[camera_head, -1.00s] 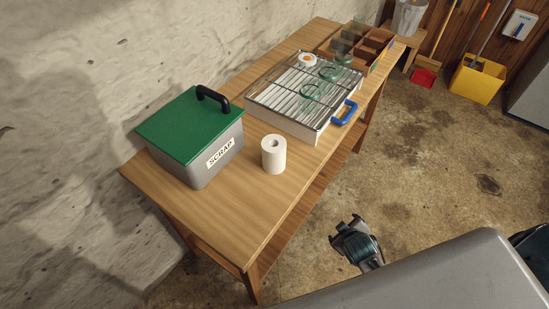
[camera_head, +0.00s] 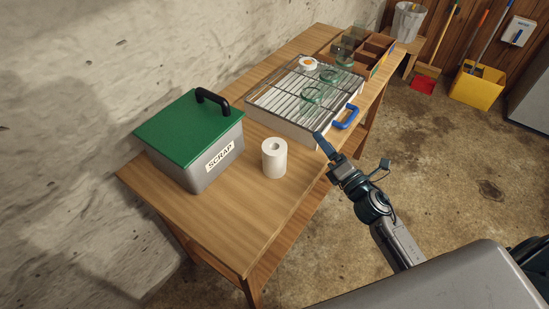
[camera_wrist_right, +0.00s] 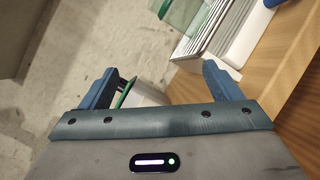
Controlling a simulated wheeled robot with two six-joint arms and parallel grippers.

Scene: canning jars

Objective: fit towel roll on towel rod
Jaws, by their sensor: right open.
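The white towel roll (camera_head: 274,158) stands upright on the wooden table, right of the scrap bin and in front of the wire rack. My right gripper (camera_head: 353,153) is open and empty. It is at the table's front edge, to the right of the roll and apart from it. In the right wrist view the two blue fingers of the gripper (camera_wrist_right: 162,88) are spread wide, and I cannot clearly make out the roll there. I see no towel rod in either view. My left gripper is not in view.
A grey scrap bin (camera_head: 215,161) with a green lid stands at the left. A tray with a wire rack (camera_head: 283,97) holds glass jars, and a blue handle (camera_head: 345,117) sticks out beside my right gripper. A wooden divided box (camera_head: 374,47) stands behind. The table's front left is clear.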

